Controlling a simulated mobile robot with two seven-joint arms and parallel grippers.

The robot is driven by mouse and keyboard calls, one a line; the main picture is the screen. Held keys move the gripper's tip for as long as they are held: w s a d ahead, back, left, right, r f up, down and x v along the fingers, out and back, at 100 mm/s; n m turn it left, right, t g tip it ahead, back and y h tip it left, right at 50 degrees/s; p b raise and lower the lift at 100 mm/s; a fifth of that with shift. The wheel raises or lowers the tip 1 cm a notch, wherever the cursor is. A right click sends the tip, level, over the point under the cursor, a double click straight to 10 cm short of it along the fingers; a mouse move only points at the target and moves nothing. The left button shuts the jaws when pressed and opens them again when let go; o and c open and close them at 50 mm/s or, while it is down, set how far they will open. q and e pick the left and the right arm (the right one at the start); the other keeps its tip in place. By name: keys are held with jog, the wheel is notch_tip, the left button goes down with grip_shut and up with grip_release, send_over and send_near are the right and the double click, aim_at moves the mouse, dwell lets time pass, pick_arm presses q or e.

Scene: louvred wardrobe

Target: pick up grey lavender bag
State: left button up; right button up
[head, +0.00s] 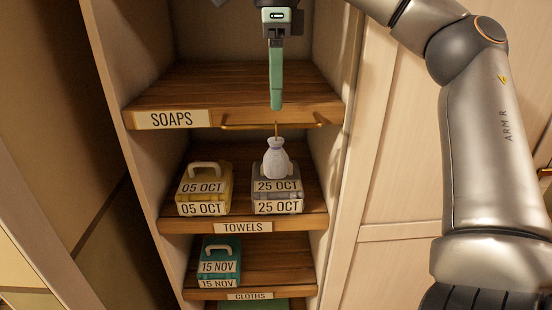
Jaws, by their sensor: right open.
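The grey lavender bag (276,160) is a small pale grey pouch, gathered at the neck. A thin cord runs up from it to the brass rail (245,126) on the front of the soaps shelf. It shows just above and in front of the grey box; I cannot tell whether they touch. My right gripper (276,104) points down from the top, above the bag and apart from it. Its green finger is seen edge-on, with the second finger hidden; it is open and empty. My left gripper is out of view.
The soaps shelf (170,93) is bare. The towels shelf (180,223) holds a yellow box (190,190) and a grey box (265,197). A teal box (218,258) stands on the cloths shelf (280,265). Wardrobe side walls close in left and right.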

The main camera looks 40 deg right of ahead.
aim_at(276, 122)
jog(key=shift+d+f, duration=0.1)
jog(key=shift+f, duration=2.55)
jog(key=shift+c, duration=0.3)
grip_shut()
